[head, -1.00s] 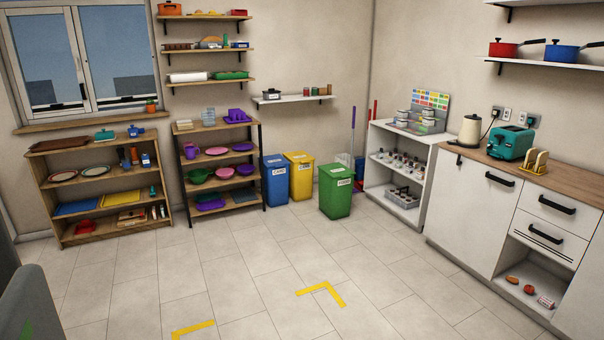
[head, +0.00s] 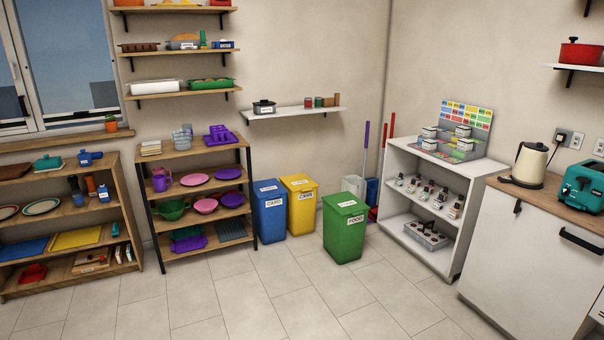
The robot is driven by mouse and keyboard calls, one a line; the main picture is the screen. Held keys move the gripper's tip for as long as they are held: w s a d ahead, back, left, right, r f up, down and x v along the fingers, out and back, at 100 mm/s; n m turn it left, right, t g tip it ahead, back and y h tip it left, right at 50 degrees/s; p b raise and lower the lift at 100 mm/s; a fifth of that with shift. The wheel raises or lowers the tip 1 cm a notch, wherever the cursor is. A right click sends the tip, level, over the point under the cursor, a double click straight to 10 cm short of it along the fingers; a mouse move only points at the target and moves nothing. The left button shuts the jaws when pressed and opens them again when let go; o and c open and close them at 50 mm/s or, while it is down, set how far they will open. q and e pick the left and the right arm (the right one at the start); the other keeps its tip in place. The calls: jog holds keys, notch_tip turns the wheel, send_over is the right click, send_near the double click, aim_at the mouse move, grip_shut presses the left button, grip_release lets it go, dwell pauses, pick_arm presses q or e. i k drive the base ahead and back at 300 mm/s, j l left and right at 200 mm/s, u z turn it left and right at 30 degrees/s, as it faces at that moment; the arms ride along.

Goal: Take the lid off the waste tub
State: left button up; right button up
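Three lidded bins stand on the floor by the back wall, and I cannot tell which one is the waste tub. The green bin (head: 344,238) stands in front on the right, with a label that seems to read FOOD and its green lid (head: 344,202) on. The blue bin (head: 270,215) is at the left, labelled CARD, with its lid on. The yellow bin (head: 300,208) is between them, its label seemingly CANS, also lidded. Neither of my grippers is in view.
A dark-framed rack (head: 205,205) with bowls stands left of the bins. A white shelf unit (head: 437,208) with small jars stands to the right, beside a counter (head: 530,250) with a kettle (head: 526,163). The tiled floor (head: 270,305) in front of the bins is clear.

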aim_at(264, 102)
jog(key=i, duration=1.95)
jog(key=i+u, duration=0.2)
jog(key=i, duration=0.3)
jog(key=i+l+u, duration=0.25)
jog(key=i, duration=0.2)
jog(key=i+l+u, duration=0.2)
jog(key=i, duration=0.3)
jog(key=i+l+u, duration=0.2)
jog(key=i, duration=0.25)
jog(key=l, duration=0.1)
